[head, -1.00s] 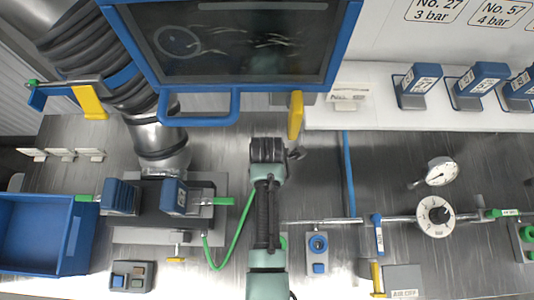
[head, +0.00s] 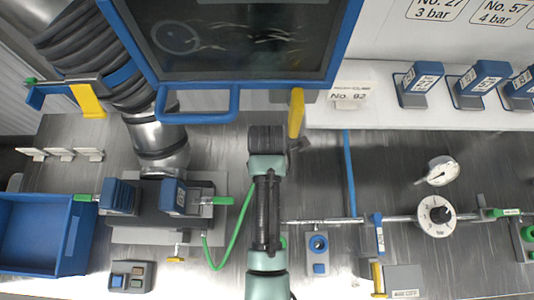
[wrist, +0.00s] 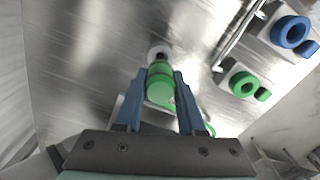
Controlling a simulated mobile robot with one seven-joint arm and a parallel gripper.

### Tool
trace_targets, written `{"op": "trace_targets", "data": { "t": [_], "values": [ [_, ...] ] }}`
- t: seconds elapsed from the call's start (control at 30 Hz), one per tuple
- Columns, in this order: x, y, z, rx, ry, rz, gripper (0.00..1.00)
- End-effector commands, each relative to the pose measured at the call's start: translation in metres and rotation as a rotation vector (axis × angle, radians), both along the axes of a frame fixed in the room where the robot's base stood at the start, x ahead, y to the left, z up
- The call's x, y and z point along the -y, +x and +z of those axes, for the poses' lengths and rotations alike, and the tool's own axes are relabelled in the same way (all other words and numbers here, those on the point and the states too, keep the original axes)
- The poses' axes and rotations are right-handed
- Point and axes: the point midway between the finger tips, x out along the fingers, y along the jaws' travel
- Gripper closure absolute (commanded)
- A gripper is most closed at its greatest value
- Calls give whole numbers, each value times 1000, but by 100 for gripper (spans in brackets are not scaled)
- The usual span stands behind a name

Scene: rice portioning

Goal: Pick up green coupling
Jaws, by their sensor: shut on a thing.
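The green coupling (wrist: 159,84) is in the middle of the wrist view, a short green cylinder with a pale metallic end on its far side. My gripper (wrist: 155,76) is shut on it, with one blue-grey finger on each side. Part of a green line shows beside the right finger. In the head view my arm stands upright in the middle, and it hides the coupling and the fingers. A green hose (head: 230,245) there loops up towards my arm, and its upper end is hidden.
The wrist view shows a green ring (wrist: 243,84) and a blue ring (wrist: 291,32) on blocks at the right. In the head view a screen (head: 240,40) hangs behind my arm. A blue bin (head: 45,235) is at left, gauges (head: 436,215) at right.

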Motion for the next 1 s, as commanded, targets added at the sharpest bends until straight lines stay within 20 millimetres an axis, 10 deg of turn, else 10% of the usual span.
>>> {"op": "trace_targets", "data": {
  "t": [0.1, 0.6, 1.0],
  "values": [
    [0, 2, 25, 6, 0, 1, 100],
    [0, -124, 20, -4, 1, 1, 100],
    [0, -176, 23, -2, -1, 0, 100]
  ]
}}
